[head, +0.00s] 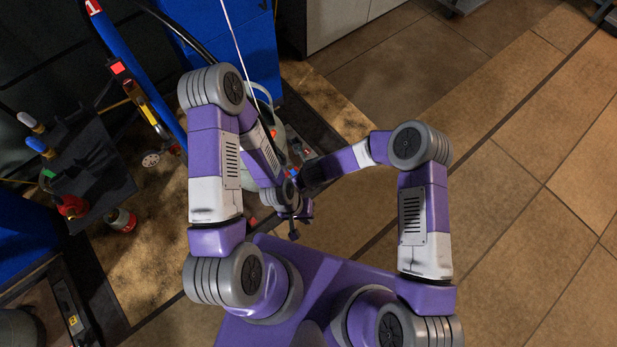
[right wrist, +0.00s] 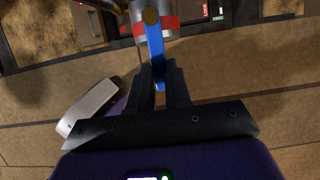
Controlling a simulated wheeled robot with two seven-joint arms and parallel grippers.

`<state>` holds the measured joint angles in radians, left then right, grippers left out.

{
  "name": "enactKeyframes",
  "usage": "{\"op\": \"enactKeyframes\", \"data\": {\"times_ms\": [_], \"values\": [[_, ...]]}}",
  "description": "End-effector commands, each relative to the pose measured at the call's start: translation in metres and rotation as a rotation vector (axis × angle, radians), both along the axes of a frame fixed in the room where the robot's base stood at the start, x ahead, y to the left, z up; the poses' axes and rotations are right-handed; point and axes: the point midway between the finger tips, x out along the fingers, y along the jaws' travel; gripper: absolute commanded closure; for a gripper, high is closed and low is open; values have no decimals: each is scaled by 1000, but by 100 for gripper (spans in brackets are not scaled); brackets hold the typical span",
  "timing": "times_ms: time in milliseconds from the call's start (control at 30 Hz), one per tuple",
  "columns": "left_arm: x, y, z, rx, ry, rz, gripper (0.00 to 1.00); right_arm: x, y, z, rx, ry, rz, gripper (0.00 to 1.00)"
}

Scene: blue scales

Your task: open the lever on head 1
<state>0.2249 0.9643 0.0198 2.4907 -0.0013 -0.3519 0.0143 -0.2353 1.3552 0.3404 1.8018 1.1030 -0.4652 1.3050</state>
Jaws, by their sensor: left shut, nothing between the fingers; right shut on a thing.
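A blue lever (right wrist: 154,45) shows in the right wrist view, running down from a grey, round head (right wrist: 168,8) with red bands. A tan round end sits at the lever's top. My right gripper (right wrist: 158,78) is shut on the lever's lower end, with its dark fingers on either side. In the head view the right gripper's dark body (head: 315,172) shows, but its fingertips and the lever are hard to make out behind my arms. My left gripper (head: 294,226) is shut and empty, pointing down below the right gripper. No number is readable on the head.
A panel with a red LOCK label (right wrist: 206,10) lies beside the head. A pale tank (head: 268,118) stands behind my left forearm. A blue pole (head: 125,50), a dark rack (head: 90,170) and a red-topped can (head: 121,219) are at the left.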

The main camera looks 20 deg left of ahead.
Motion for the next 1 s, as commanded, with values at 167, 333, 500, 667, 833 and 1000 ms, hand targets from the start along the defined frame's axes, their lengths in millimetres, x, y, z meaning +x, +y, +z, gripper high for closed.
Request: {"op": "enactKeyframes", "data": {"times_ms": [167,333,500,667,833,1000], "values": [[0,0,0,0,0,0,100,-1,2,0,2,3,-5,100],[0,0,0,0,0,0,100,-1,2,0,3,2,-6,100],[0,0,0,0,0,0,100,-1,2,0,3,2,-6,67],[0,0,0,0,0,0,100,-1,1,0,3,2,-5,55],[0,0,0,0,0,0,100,-1,1,0,2,1,-5,55],[0,0,7,0,0,0,100,0,1,15,3,0,-5,55]]}}
